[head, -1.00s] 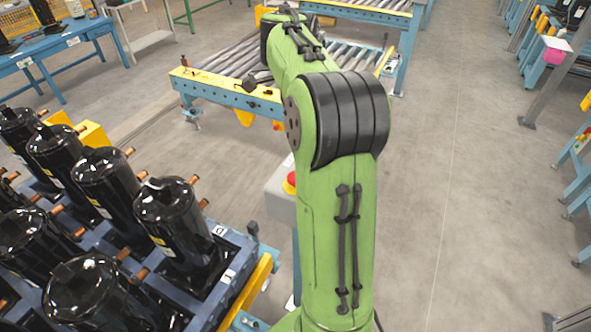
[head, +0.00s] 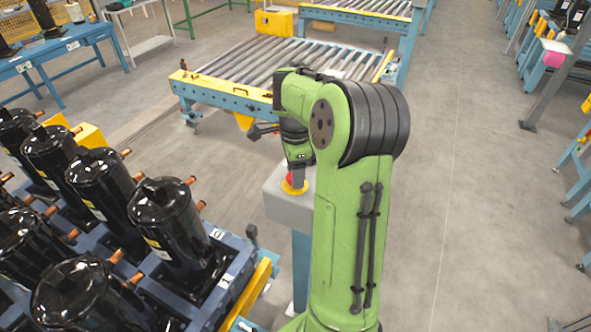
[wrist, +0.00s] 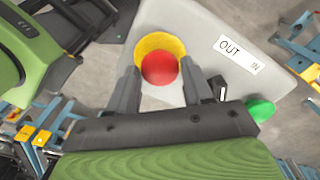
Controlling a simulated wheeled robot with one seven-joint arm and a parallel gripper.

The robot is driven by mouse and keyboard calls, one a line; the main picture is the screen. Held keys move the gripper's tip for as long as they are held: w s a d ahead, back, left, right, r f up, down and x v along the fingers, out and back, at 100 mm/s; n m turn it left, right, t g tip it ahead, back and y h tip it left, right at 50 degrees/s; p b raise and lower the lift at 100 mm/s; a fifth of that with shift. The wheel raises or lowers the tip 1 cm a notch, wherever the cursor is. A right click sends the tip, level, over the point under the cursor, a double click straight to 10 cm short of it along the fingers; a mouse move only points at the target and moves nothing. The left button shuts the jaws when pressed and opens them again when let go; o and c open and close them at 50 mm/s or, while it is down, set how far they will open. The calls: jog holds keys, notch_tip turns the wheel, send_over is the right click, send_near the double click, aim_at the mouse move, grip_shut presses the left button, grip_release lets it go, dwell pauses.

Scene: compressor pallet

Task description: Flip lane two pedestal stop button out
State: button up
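The red stop button (wrist: 159,69) sits in a yellow collar (wrist: 152,43) on the grey pedestal box (wrist: 205,35). My gripper (wrist: 158,75) is open, with its two fingers pointing at the box on either side of the red button; I cannot tell whether they touch it. A label (wrist: 240,53) on the box reads OUT and IN. In the head view the red button (head: 291,180) shows partly behind my gripper (head: 299,183), which points down at the top of the grey box (head: 277,200). No lane number is readable.
A black switch (wrist: 217,86) and a green button (wrist: 261,109) are beside my gripper's right finger. A pallet (head: 237,270) of black compressors (head: 165,225) stands left of the pedestal. A roller conveyor (head: 235,75) is behind it.

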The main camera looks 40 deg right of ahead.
grip_shut()
jog(key=shift+r, duration=0.65)
jog(key=shift+w+d, duration=0.1)
jog(key=shift+w, duration=0.05)
jog(key=shift+o, duration=0.5)
grip_release()
jog(key=o, duration=0.4)
jog(key=shift+c, duration=0.2)
notch_tip(320, 180, up, 16)
jog(key=p, duration=0.3)
jog(key=shift+f, duration=0.15)
